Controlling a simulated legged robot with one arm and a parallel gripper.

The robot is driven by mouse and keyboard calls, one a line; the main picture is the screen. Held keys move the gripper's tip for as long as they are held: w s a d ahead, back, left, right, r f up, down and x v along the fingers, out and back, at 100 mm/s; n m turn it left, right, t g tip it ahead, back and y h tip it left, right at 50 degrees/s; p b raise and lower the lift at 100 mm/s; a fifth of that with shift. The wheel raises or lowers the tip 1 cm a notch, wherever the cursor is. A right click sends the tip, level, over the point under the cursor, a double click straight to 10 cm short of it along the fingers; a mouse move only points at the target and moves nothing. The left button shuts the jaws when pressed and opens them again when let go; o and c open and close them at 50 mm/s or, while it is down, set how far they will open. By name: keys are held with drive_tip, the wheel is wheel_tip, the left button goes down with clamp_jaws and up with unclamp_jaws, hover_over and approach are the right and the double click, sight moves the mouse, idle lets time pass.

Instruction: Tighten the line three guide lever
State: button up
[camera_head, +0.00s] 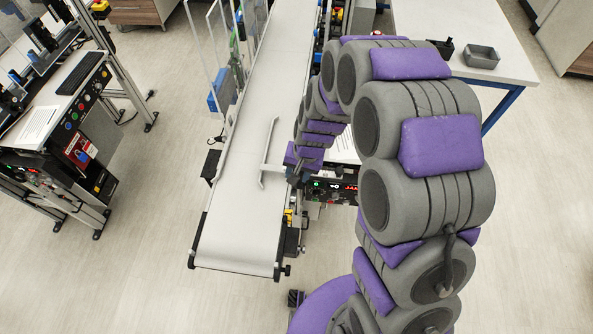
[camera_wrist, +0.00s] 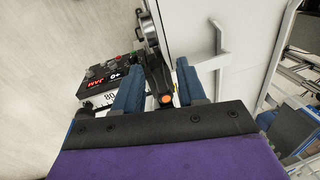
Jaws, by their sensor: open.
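In the wrist view, my gripper (camera_wrist: 159,72) is open, with its two blue fingers apart. A dark lever with an orange round end (camera_wrist: 166,98) shows between the fingers. No contact between the fingers and the lever is visible. The lever is beside the conveyor belt's edge, near a metal round fitting (camera_wrist: 147,27). In the head view, my gripper (camera_head: 298,172) is at the right edge of the white belt (camera_head: 240,200), beside the white guide rail (camera_head: 265,160). My arm hides much of that side, and the lever cannot be made out there.
A black control panel (camera_wrist: 103,76) with a red JAM display is left of the fingers in the wrist view. In the head view, a white table (camera_head: 510,60) holds a grey tray (camera_head: 482,57). Another control station (camera_head: 75,140) stands left. Open floor (camera_head: 130,240) lies between.

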drive_tip(key=d+r, duration=0.3)
drive_tip(key=r, duration=1.3)
drive_tip(key=shift+s+r, duration=0.15)
drive_tip(key=shift+r, duration=0.25)
drive_tip(key=shift+b, duration=0.3)
